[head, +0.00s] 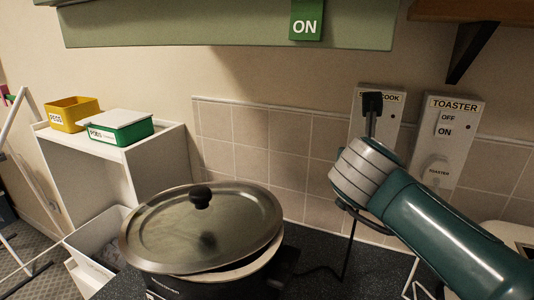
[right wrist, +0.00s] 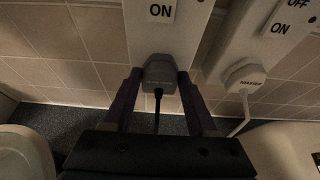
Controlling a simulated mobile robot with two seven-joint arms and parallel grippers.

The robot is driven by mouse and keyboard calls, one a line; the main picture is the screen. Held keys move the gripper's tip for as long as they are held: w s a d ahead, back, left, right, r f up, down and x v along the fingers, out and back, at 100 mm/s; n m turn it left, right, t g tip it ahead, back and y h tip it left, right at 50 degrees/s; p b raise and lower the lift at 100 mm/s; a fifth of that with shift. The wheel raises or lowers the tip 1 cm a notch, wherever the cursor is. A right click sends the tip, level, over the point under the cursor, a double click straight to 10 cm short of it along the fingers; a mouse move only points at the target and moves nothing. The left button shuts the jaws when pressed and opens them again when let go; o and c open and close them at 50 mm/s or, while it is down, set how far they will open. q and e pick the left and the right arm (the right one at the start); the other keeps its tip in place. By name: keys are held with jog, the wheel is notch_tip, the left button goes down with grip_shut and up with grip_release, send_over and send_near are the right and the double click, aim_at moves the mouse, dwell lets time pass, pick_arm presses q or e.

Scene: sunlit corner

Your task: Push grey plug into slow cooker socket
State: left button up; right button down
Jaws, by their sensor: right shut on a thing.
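The grey plug (right wrist: 160,70) shows in the right wrist view, between the two dark fingers of my right gripper (right wrist: 159,78), which is shut on it. Its black cord hangs straight down. The plug is in front of the lower part of the slow cooker socket plate (right wrist: 143,32), below the ON label, and looks close against it. I cannot tell whether it is fully seated. In the head view my right wrist hides the plug and the lower part of the socket plate (head: 397,108). The slow cooker (head: 160,283) stands on the counter. My left gripper is not in view.
The toaster socket plate (head: 465,110) is just right, with a white toaster plug (right wrist: 245,76) in it. A large lid (head: 165,235) lies tilted on the cooker. Yellow (head: 72,112) and green (head: 122,132) boxes stand on a white shelf at left. A green cupboard edge overhangs above.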

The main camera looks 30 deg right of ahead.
jog(key=shift+w+d, duration=0.4)
jog(key=shift+d, duration=0.1)
dwell(0.3)
jog(key=shift+c, duration=0.6)
grip_release()
jog(key=shift+a, duration=0.1)
jog(key=b+v, duration=0.1)
jog(key=v, duration=0.9)
